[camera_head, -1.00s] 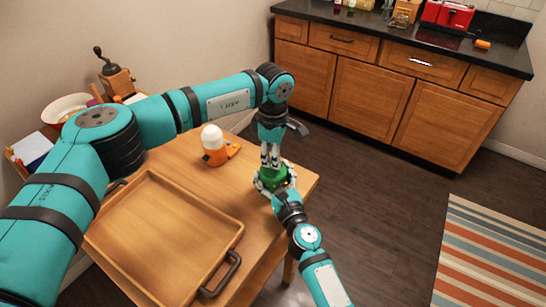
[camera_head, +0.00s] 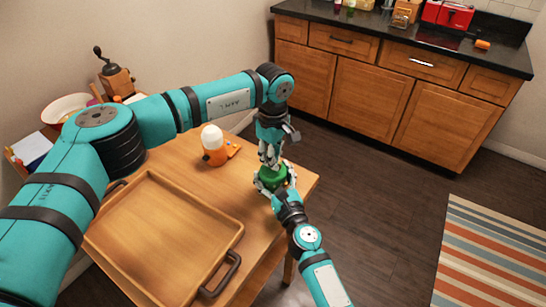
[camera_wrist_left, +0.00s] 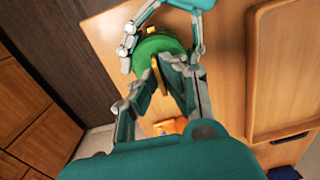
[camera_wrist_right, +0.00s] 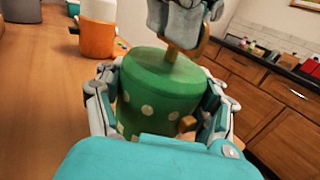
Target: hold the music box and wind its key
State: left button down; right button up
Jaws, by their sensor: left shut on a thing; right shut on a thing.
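The music box is a green cylinder with pale dots (camera_wrist_right: 160,85), standing upright near the table's right edge. It also shows in the head view (camera_head: 271,178). A brass-coloured key (camera_wrist_right: 185,62) rises from its top, and a small brown knob (camera_wrist_right: 187,124) sits on its side. My right gripper (camera_wrist_right: 165,100) is shut around the box's sides. My left gripper (camera_head: 270,160) points down from above and is shut on the key. In the left wrist view the key (camera_wrist_left: 158,76) shows between the left fingers. The key's grip is partly hidden by them.
A wooden tray (camera_head: 232,228) with dark handles fills the table's front left. An orange and white lamp-like object (camera_head: 213,146) stands behind the box to the left. A bowl (camera_head: 66,108) and a coffee grinder (camera_head: 115,78) are further left. Floor lies right of the table.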

pick_arm(q)
jog(key=shift+w+a, duration=0.1)
jog(key=c, duration=1.5)
grip_release()
jog(key=shift+r, duration=0.1)
notch_tip(320, 180, up, 12)
jog(key=shift+f, duration=0.1)
pick_arm(e)
jog(key=o, duration=1.4)
